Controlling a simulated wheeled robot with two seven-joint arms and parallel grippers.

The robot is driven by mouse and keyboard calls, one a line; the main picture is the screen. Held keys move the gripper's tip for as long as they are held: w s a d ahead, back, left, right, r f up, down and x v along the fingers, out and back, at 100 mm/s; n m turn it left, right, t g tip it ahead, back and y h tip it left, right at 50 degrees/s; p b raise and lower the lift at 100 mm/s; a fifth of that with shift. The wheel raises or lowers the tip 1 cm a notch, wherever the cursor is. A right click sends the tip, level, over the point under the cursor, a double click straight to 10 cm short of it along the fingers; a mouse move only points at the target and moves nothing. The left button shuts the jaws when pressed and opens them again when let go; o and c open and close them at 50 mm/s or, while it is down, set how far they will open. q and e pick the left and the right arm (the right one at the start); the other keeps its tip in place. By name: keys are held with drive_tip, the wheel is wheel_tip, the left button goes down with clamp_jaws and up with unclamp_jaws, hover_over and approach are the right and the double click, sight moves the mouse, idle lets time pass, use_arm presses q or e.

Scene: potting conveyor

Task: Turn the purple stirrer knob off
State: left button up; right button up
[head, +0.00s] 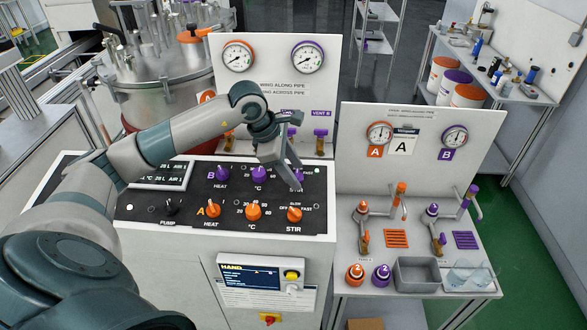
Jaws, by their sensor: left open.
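The purple stirrer knob (298,173) is at the right end of the upper row on the black control panel (145,212). It is largely hidden behind my left gripper (284,172), so its pointer setting cannot be read. My left gripper is open, with its fingers pointing down at the panel right by this knob. Whether a finger touches the knob cannot be told. The purple heat knob (222,173) and purple temperature knob (259,174) are to its left. My right gripper is not in view.
The orange stir knob (294,214), orange temperature knob (253,212) and orange heat knob (213,209) form the row below. A gauge board (272,78) stands behind the panel. A side bench with valves and a grey bin (417,273) is at the right.

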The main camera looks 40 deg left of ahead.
use_arm(q)
drive_tip(key=c, duration=1.1)
drive_tip(key=shift+o, duration=0.2)
drive_tip(key=shift+f+n+b, duration=0.15)
drive_tip(key=shift+n+b, duration=0.15)
drive_tip(key=shift+b, duration=0.5)
drive_tip(key=n+t+b, duration=0.1)
drive_tip(key=n+b, duration=0.1)
drive_tip(key=b, duration=0.2)
drive_tip(key=n+y+b, duration=0.1)
drive_tip(key=n+b, duration=0.2)
drive_tip(key=b, duration=0.2)
drive_tip(key=shift+s+d+f+n+t+y, duration=0.1)
drive_tip(key=shift+s+d+n+t+y, duration=0.1)
drive_tip(key=shift+n+t+y, duration=0.15)
drive_tip(key=shift+r+n+t+y+b, duration=0.25)
drive_tip(key=shift+n+y+b, duration=0.2)
drive_tip(key=shift+n+b, duration=0.85)
drive_tip(key=o, duration=1.1)
drive_tip(key=shift+c, duration=0.2)
drive_tip(key=shift+r, duration=0.15)
